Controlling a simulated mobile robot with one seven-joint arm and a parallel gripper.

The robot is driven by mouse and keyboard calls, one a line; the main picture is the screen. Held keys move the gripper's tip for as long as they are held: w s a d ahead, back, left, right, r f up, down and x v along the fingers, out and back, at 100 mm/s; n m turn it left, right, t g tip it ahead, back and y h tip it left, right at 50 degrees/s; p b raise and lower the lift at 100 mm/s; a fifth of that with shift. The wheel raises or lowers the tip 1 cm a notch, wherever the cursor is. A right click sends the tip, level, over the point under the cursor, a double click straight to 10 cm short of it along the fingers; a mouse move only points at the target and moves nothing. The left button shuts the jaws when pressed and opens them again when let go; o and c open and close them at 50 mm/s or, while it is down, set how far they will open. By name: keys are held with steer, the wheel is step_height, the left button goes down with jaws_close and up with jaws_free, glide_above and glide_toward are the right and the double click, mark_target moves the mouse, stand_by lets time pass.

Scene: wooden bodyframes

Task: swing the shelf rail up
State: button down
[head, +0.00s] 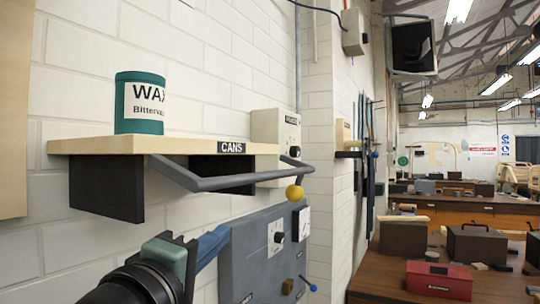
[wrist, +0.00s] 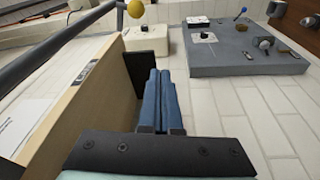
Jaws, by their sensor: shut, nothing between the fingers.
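The wooden shelf (head: 95,145) labelled CANS is fixed to the white brick wall. Its dark grey rail (head: 235,181) runs along the front, a little below the board's top, with a yellow ball (head: 294,193) near its right end. In the wrist view the rail (wrist: 65,45) crosses the upper left, and the ball (wrist: 135,8) is at the top edge. My gripper (head: 224,236) is below the shelf and rail, apart from the rail and ball. Its blue fingers (wrist: 158,75) are together and empty, beside a black shelf bracket (wrist: 150,66) in the wrist view.
A green WAX can (head: 139,103) stands on the shelf. A grey panel (head: 252,262) with a dial and knobs is on the wall below right; a pale box (head: 275,130) is beyond the shelf. Benches with a red toolbox (head: 438,280) stand farther right.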

steer(key=r+n+p, duration=0.1)
steer(key=r+g+h+p, duration=0.1)
steer(key=r+n+g+h+p, duration=0.1)
steer(key=r, duration=0.1)
steer(key=shift+w+a+n+p, duration=0.2)
steer(key=shift+a+n+p, duration=0.1)
steer(key=shift+a+p, duration=0.1)
steer(key=shift+f, duration=0.1)
steer(key=w+d+p, duration=0.6)
steer(key=w+d, duration=0.2)
steer(key=shift+d+r, duration=0.15)
steer(key=shift+r, duration=0.1)
steer(key=shift+w, duration=0.1)
steer(key=shift+d+r+n+p, duration=0.25)
steer(key=shift+n+p, duration=0.45)
steer(key=shift+p, duration=0.4)
